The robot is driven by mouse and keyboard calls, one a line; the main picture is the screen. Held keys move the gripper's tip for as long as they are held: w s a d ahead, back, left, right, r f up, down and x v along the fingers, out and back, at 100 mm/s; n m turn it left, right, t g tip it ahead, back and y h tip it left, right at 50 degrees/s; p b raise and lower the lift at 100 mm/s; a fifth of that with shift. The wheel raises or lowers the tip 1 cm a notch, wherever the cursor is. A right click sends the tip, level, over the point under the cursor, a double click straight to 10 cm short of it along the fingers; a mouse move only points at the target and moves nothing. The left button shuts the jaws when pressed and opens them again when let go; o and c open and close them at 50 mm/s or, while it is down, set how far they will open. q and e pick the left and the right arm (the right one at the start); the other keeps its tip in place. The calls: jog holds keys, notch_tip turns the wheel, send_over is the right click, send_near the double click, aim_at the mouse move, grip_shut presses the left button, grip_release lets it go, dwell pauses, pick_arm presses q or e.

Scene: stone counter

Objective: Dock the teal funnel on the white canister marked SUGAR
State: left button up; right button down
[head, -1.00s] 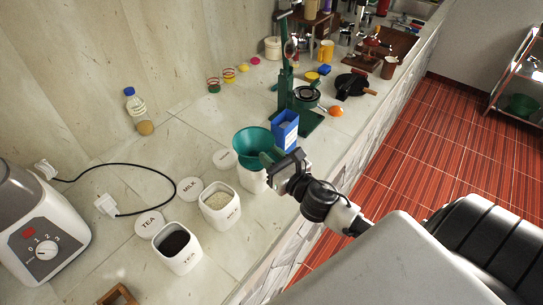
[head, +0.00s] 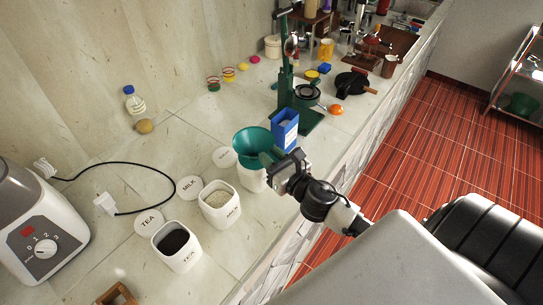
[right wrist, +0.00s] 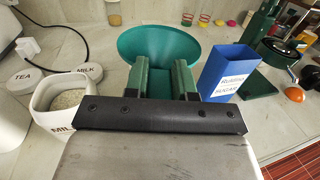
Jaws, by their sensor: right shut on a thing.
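The teal funnel (head: 253,141) is held by my right gripper (head: 272,156), whose fingers are shut on its near side. The funnel's wide mouth faces up, and it also shows in the right wrist view (right wrist: 160,42) between the green fingers (right wrist: 160,79). A white canister (head: 252,181) stands directly below the funnel in the head view, partly covered by funnel and gripper. Its marking cannot be read. The funnel's spout is hidden, so I cannot tell whether it sits in the canister mouth. My left gripper is not in view.
White canisters of milk (head: 220,209) and tea (head: 177,247) stand open to the left, with round lids behind. A blue sugar box (head: 285,131) stands close right of the funnel. A green press (head: 296,95) is beyond it. The counter's front edge is near my arm.

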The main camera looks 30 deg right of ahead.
jog(key=shift+f, duration=0.2)
jog(key=c, duration=1.2)
grip_release()
jog(key=s+b, duration=0.1)
jog(key=s, duration=0.2)
jog(key=s+b, duration=0.1)
jog(key=s, duration=0.3)
jog(key=s+d+b, duration=0.1)
jog(key=s, duration=0.3)
